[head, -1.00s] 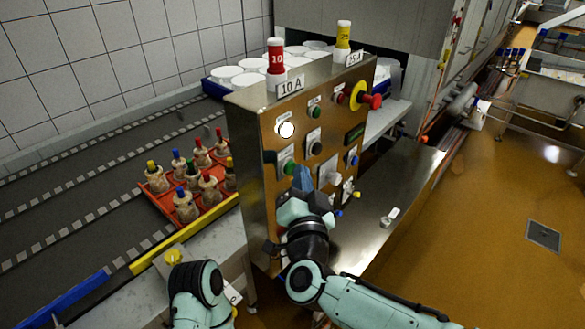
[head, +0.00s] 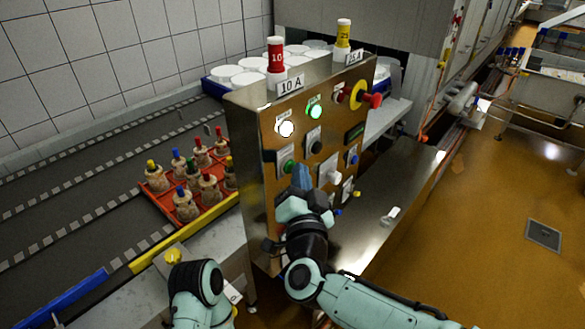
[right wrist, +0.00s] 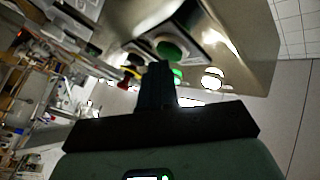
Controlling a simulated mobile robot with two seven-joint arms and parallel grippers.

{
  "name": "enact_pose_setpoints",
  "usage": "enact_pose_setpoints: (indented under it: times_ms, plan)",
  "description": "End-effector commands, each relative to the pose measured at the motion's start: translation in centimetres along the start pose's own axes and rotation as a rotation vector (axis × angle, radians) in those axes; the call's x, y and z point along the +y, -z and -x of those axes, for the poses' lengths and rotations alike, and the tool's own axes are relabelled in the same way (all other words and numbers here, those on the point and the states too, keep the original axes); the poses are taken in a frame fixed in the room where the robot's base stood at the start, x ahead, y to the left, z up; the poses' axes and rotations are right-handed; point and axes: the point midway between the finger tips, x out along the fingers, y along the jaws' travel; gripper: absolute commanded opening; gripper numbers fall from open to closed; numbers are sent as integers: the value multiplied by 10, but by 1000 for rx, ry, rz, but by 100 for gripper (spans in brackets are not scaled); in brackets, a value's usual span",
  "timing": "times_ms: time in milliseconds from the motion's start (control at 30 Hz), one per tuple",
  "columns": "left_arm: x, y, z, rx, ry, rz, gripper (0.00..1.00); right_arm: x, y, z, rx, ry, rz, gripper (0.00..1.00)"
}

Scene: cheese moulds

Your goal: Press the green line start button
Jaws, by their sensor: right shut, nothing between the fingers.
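The green button (head: 288,166) sits on a pale plate on the front of the brushed-metal control panel (head: 258,190). It also shows in the right wrist view (right wrist: 170,48), just beyond the fingertips. My right gripper (head: 302,176) is shut and empty, close in front of the panel, slightly right of and below the green button in the head view. Its closed fingers also show in the right wrist view (right wrist: 156,75). I cannot tell whether they touch the button. A green lamp (head: 315,111) higher on the panel is lit. My left gripper is not in view.
A lit white lamp (head: 286,129), a black knob (head: 316,147) and a red mushroom button on a yellow collar (head: 368,97) share the panel. Floor at right is open.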

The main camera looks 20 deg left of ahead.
Motion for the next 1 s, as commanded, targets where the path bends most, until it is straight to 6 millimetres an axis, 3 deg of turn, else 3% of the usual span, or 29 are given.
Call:
enact_pose_setpoints:
  times_ms: [600,1000]
  plan:
    - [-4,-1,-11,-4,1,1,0,9,7,11,0,0,0,0]
    - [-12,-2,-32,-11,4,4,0,29,26,38,2,-1,1,0]
